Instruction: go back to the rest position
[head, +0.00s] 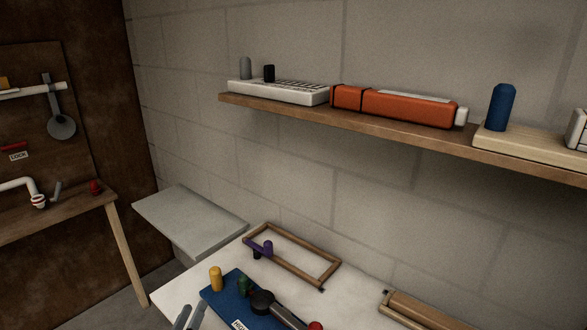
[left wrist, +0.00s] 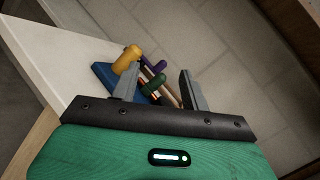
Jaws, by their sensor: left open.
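My left gripper (head: 189,316) shows only as two grey fingertips at the bottom edge of the head view, at the near left of the white table. In the left wrist view the left gripper (left wrist: 158,88) is open, with a clear gap between its fingers. A yellow peg (left wrist: 127,59), a green peg and a purple peg show beyond the fingers, and nothing is held. My right gripper is not in view.
The white table (head: 173,292) bears a blue board (head: 217,303) with pegs and a wooden frame (head: 322,279). A shelf (head: 400,138) with an orange tool (head: 405,107) is on the wall. A workbench (head: 60,218) stands at left.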

